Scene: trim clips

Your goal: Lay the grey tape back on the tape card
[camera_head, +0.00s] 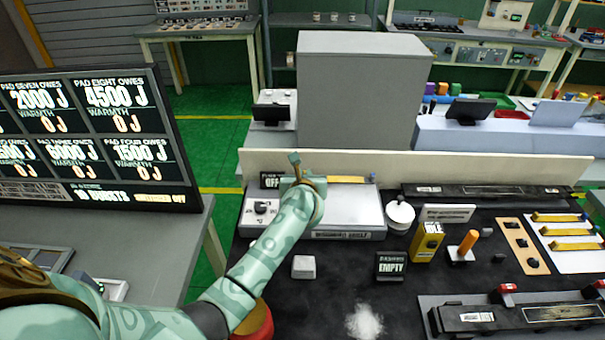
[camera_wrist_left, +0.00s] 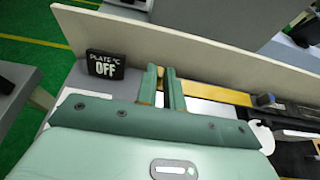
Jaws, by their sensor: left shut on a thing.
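My left gripper (camera_head: 295,159) is over the back left of the white hot plate (camera_head: 345,222). In the left wrist view its two green fingers (camera_wrist_left: 163,72) are close together, shut on a narrow thing that I take to be the grey tape. It is mostly hidden between the fingers, so its shape cannot be made out. A yellow strip (camera_wrist_left: 225,94) runs behind and to the right of the fingers. A tan card (camera_head: 513,234) with small dark pieces, seemingly the tape card, lies at the right of the black mat. My right gripper is not in view.
A white card (camera_head: 560,262) with yellow strips lies right of the tan card. A yellow box (camera_head: 427,243), an orange-handled tool (camera_head: 468,242), a white round pot (camera_head: 400,215) and an "EMPTY" sign (camera_head: 391,267) stand between. A low cream wall (camera_head: 450,168) edges the back.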

